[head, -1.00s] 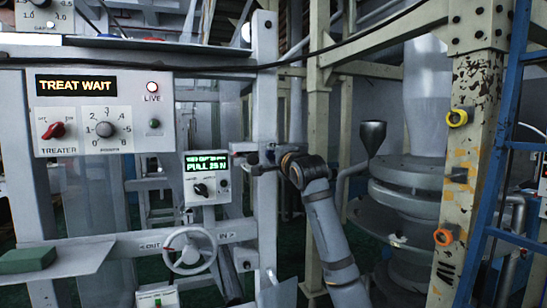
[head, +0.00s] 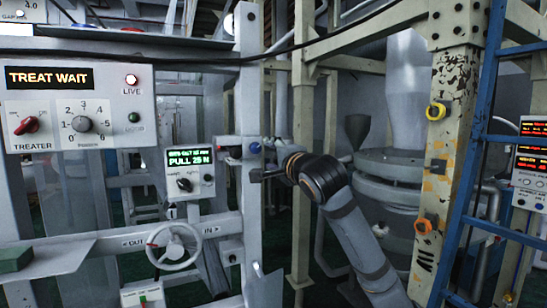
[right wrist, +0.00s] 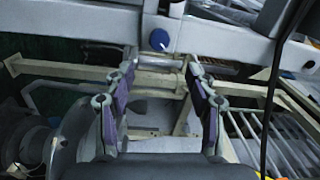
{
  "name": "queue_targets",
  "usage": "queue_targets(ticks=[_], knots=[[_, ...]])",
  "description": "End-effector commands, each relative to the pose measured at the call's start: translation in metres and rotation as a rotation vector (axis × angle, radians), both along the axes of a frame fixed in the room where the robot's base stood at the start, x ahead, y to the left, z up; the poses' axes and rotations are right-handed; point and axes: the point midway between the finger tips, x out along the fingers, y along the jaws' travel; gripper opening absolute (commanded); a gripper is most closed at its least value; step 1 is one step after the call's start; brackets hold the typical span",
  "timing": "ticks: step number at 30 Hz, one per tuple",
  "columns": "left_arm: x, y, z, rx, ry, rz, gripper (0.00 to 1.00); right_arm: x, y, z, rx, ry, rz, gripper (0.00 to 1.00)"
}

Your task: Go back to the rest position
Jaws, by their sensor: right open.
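My right gripper (head: 258,176) is in the middle of the head view, its arm rising from the lower right. It points left, close to the grey post of the machine frame. In the right wrist view the same gripper (right wrist: 158,75) has its two purple-padded fingers spread, with nothing between them. A blue knob (right wrist: 159,40) on a pale beam lies beyond the fingertips. A blue knob also shows in the head view (head: 255,148), just above the gripper. My left gripper is not in view.
The treater panel (head: 80,110) reads TREAT WAIT. A small box with a green display (head: 190,172) reads PULL 25 N. A handwheel (head: 174,247) sits below it. A cream column (head: 447,130) and a blue ladder (head: 482,130) stand at right. A grey shelf (head: 50,265) juts out at lower left.

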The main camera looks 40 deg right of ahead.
Motion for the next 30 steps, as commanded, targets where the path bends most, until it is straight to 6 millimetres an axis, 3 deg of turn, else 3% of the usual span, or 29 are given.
queue_targets(ticks=[6,22,23,26,29,30], knots=[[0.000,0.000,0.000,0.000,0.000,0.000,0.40,-0.011,0.004,-0.001,0.000,0.002,0.002,0.56],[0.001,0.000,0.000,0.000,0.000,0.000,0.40,-0.010,0.005,-0.005,-0.006,0.010,0.004,0.56],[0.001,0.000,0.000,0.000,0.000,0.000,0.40,-0.008,0.007,-0.011,-0.016,0.024,0.006,0.56],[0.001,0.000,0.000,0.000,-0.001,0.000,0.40,0.004,0.019,-0.055,-0.100,0.119,0.024,0.56],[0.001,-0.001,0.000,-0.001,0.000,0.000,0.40,0.015,0.041,-0.133,-0.256,0.285,0.070,0.56],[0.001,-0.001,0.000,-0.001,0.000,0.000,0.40,0.015,0.051,-0.169,-0.327,0.360,0.098,0.56]])
